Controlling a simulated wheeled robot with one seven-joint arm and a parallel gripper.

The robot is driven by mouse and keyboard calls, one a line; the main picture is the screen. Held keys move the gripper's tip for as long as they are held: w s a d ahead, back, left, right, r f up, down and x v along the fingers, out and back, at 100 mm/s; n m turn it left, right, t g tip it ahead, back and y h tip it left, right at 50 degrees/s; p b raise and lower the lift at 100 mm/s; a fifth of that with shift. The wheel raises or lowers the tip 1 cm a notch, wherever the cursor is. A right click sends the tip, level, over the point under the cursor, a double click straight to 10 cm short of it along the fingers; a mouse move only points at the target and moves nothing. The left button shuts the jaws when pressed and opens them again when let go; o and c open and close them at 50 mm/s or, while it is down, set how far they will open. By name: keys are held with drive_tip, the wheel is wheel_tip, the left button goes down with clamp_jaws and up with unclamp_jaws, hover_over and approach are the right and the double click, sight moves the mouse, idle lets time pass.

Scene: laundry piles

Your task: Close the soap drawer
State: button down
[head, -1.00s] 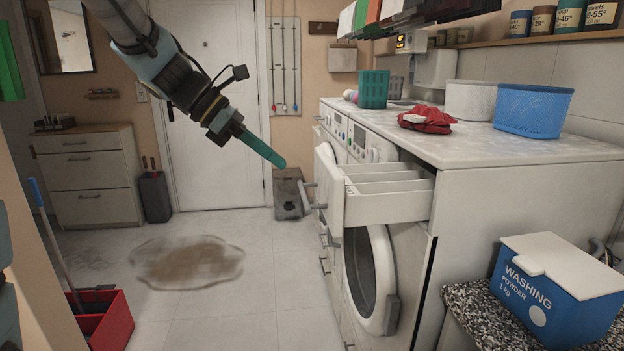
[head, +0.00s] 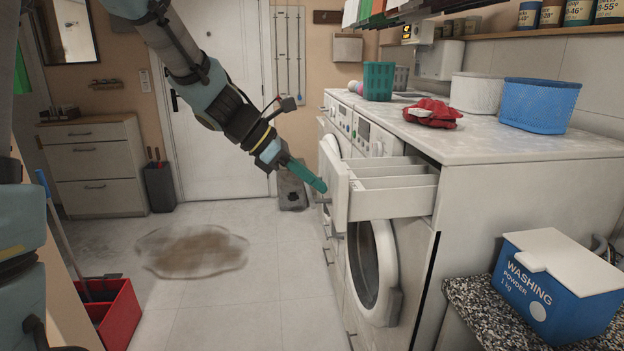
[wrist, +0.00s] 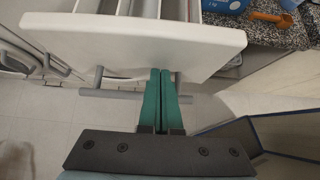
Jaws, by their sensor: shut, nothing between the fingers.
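The white soap drawer (head: 390,194) is pulled out of the washing machine in the head view, its compartments visible from above. In the wrist view its front panel (wrist: 150,40) spans the upper part, with a grey bar handle (wrist: 110,94) on its outer face. My gripper (head: 319,186) has green fingers, shut and empty, at the outer side of the drawer front. In the wrist view the fingers (wrist: 160,85) point at the panel and overlap the handle bar. I cannot tell whether they touch the panel.
The machine's round door (head: 372,268) is below the drawer. A blue washing powder box (head: 560,285) stands on a speckled counter at right. A red bucket (head: 112,312) and a brown puddle (head: 193,252) are on the floor at left. The floor before the machine is otherwise clear.

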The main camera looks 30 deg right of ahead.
drive_tip(key=s+d+p, duration=0.1)
drive_tip(key=s+d, duration=0.1)
drive_tip(key=d, duration=0.4)
drive_tip(key=s+d+p, duration=0.1)
drive_tip(key=s+d, duration=0.1)
drive_tip(key=d, duration=0.4)
drive_tip(key=s+d+p, duration=0.2)
drive_tip(key=s+d, duration=0.1)
drive_tip(key=d, duration=0.3)
drive_tip(key=shift+r, duration=0.1)
drive_tip(key=shift+s+d, duration=0.15)
drive_tip(key=shift+r, duration=0.15)
